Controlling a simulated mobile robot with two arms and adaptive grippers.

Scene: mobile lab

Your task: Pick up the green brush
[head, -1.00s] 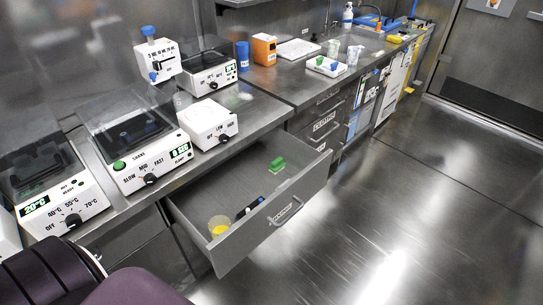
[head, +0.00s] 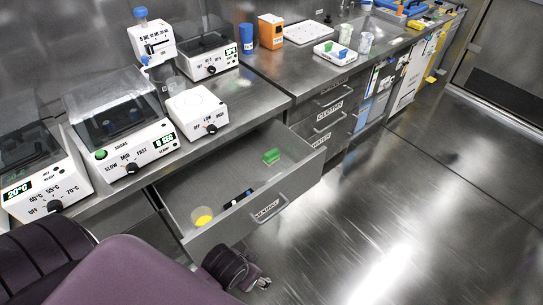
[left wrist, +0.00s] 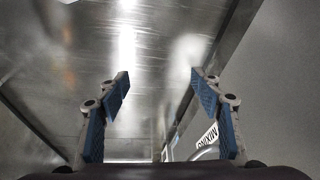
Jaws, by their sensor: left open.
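A small green object (head: 271,156), which looks like the green brush, lies toward the far right end of the open drawer (head: 175,200). It is too small to make out bristles. My left gripper (head: 262,284) is low in front of the drawer, outside it and apart from the green object. The left wrist view shows its two blue-padded fingers (left wrist: 161,88) spread wide with nothing between them. The green object is not in that view. My right gripper is in neither view.
The drawer also holds a yellow-bottomed cup (head: 202,216) and a dark pen-like item (head: 237,199). Its front carries a handle (head: 268,209). The counter above bears a shaker (head: 120,130) and a white dial box (head: 197,112). The floor (head: 400,210) to the right is clear.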

